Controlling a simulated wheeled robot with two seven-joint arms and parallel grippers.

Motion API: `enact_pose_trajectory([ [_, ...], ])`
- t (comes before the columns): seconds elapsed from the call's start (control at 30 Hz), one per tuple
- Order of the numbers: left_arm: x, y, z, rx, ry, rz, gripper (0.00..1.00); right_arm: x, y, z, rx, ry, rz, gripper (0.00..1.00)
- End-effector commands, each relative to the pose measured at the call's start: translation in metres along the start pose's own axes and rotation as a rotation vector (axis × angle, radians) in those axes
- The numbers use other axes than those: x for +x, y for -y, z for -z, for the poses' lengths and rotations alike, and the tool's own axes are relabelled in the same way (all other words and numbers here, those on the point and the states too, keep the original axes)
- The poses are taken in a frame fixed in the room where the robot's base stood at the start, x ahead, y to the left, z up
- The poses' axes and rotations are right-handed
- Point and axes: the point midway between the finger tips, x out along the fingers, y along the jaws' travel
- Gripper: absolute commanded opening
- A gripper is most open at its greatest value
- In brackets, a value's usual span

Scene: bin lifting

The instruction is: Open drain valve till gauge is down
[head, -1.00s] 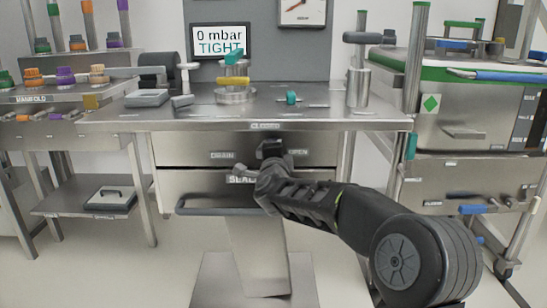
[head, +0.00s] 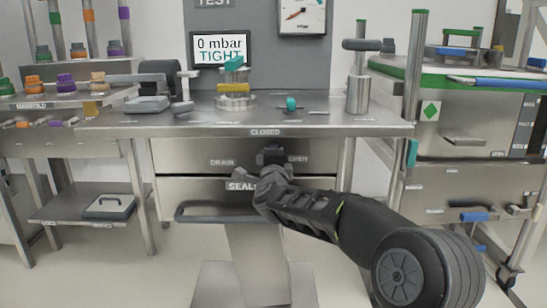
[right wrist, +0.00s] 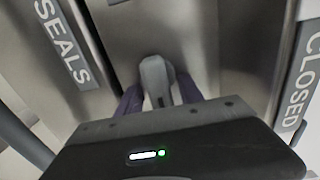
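The drain valve sits on the bench's front panel between the DRAIN and OPEN labels, below the CLOSED label. Its grey handle (right wrist: 157,78) shows in the right wrist view, flanked closely by the dark fingers of my right gripper (right wrist: 160,88). The fingers appear shut on it. In the head view the right gripper (head: 271,168) is at the valve and hides most of it. My left gripper is not in view.
A screen (head: 219,49) reads 0 mbar TIGHT. The steel bench (head: 330,122) carries a round fitting with a teal top (head: 235,88) and a small teal valve (head: 291,104). A drawer handle (head: 215,217) juts out below my right gripper. A green-edged cart (head: 465,150) stands at right.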

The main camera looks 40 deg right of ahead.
Motion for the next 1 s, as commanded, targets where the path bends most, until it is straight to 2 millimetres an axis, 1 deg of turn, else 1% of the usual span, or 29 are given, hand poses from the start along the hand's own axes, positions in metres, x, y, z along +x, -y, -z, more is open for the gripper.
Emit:
enact_pose_trajectory([
  [0.17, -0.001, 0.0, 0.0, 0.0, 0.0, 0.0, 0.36, -0.002, 0.001, 0.001, 0.0, -0.001, 0.001, 0.44],
  [0.27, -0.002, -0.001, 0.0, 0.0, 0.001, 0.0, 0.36, -0.009, 0.002, 0.0, -0.001, -0.001, 0.001, 0.44],
  [0.37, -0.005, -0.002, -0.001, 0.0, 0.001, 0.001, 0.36, -0.022, 0.003, 0.001, -0.002, 0.0, 0.001, 0.44],
  [0.6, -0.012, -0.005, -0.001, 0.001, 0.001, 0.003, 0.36, -0.062, 0.003, 0.0, -0.001, 0.001, 0.001, 0.44],
  [0.7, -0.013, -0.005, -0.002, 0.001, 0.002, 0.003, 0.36, -0.073, 0.001, 0.0, -0.001, 0.001, 0.0, 0.44],
  [0.8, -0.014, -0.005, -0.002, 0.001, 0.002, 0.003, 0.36, -0.078, 0.001, 0.0, 0.0, 0.0, 0.0, 0.44],
  [1.0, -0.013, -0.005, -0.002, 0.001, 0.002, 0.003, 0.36, -0.078, 0.0, 0.0, 0.0, 0.0, 0.0, 0.44],
])
